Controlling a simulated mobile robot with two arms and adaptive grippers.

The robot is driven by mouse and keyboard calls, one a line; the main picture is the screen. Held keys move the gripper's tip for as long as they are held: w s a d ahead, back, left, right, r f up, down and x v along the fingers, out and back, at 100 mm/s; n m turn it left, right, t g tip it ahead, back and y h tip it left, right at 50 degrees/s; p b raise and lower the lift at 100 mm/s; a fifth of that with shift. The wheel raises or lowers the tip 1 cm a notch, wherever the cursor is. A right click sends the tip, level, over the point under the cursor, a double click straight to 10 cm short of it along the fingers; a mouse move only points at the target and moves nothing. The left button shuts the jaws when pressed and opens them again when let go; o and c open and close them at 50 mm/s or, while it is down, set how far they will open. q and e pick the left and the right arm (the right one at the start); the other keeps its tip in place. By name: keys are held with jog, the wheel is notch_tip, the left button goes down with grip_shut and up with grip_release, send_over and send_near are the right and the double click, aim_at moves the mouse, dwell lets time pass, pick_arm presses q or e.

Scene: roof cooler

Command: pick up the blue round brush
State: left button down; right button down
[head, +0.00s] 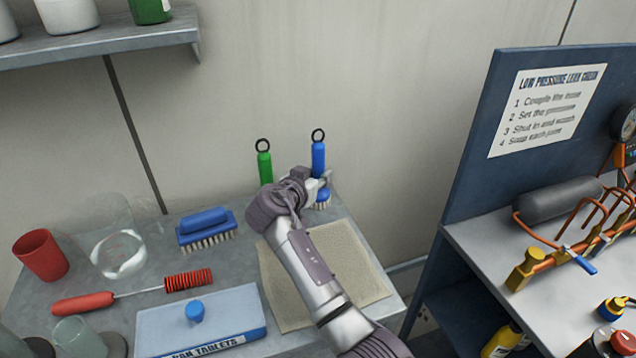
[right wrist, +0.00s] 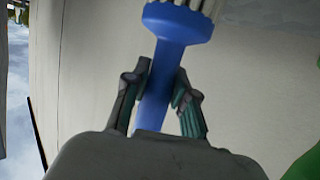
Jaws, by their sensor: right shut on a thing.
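The blue round brush (head: 318,157) stands upright at the back of the grey table in the head view, with a black ring at its top and pale bristles at its foot. My right gripper (head: 322,180) is around its lower handle, and the arm hides part of it. In the right wrist view, the blue round brush (right wrist: 160,75) runs between the two fingers of my right gripper (right wrist: 160,95), which is shut on the handle. Whether the bristles touch the table I cannot tell. My left gripper is not in view.
A green-handled brush (head: 265,162) stands just left. A blue block brush (head: 206,229), a red bottle brush (head: 188,281), a red cup (head: 41,255), a glass dish (head: 119,254) and a tablet box (head: 201,322) share the table. A beige cloth (head: 345,262) lies under my arm. The wall is close behind.

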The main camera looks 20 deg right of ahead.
aim_at(315, 163)
jog(key=shift+r, duration=0.65)
notch_tip(315, 163, up, 3)
jog(key=shift+f+b, duration=0.2)
jog(key=shift+b, duration=0.15)
jog(key=s+d+r, duration=0.6)
jog(key=d+r, duration=0.1)
jog(key=d, duration=0.2)
jog(key=shift+s+d, duration=0.3)
jog(key=shift+d, duration=0.1)
jog(key=shift+a, duration=0.1)
